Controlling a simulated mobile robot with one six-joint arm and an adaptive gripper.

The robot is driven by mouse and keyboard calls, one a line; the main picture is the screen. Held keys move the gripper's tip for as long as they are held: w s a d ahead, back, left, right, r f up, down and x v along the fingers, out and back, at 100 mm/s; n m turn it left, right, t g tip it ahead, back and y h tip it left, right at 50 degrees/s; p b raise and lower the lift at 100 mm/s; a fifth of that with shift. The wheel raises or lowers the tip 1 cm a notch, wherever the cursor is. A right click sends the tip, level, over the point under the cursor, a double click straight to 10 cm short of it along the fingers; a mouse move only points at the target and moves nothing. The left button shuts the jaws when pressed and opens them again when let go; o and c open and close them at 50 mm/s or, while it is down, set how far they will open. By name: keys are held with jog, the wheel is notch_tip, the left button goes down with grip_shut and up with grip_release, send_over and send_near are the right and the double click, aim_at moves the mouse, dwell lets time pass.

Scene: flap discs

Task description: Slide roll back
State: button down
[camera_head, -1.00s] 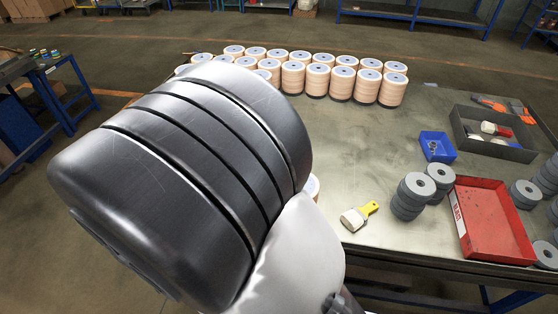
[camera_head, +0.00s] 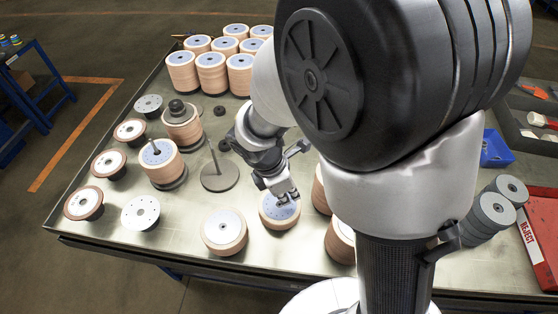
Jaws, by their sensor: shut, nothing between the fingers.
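A short tan roll of flap discs (camera_head: 279,214) with a blue-grey top stands upright near the front middle of the table. My gripper (camera_head: 287,198) is shut and empty. It points down, with its fingertips at the top of this roll; whether they touch it I cannot tell. Another tan roll (camera_head: 224,232) stands to its left, nearer the front edge. More tan rolls (camera_head: 340,241) stand to the right, partly hidden behind my arm.
Rows of tan rolls (camera_head: 211,73) stand at the back. A bare spindle on a round base (camera_head: 220,178) stands left of my gripper. Loose discs (camera_head: 141,212) and loaded spindles lie at left. A red REJECT tray (camera_head: 540,240), blue bin (camera_head: 496,150) and grey rolls (camera_head: 492,212) are at right.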

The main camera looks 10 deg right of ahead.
aim_at(296, 206)
jog(key=b+x, duration=0.1)
jog(key=x, duration=0.2)
jog(key=shift+d+f, duration=0.2)
jog(key=shift+f, duration=0.15)
jog(key=d, duration=0.2)
jog(key=shift+w+d+r+b, duration=0.25)
jog(key=shift+w+b, duration=0.05)
jog(key=shift+b, duration=0.05)
jog(key=shift+w+d+r, duration=0.1)
jog(key=shift+d, duration=0.4)
jog(key=w+d+p, duration=0.2)
jog(key=d+p, duration=0.2)
jog(key=d, duration=0.6)
jog(key=w+d+p, duration=0.2)
jog(key=d+p, duration=0.3)
jog(key=d, duration=0.6)
jog(key=shift+d, duration=0.2)
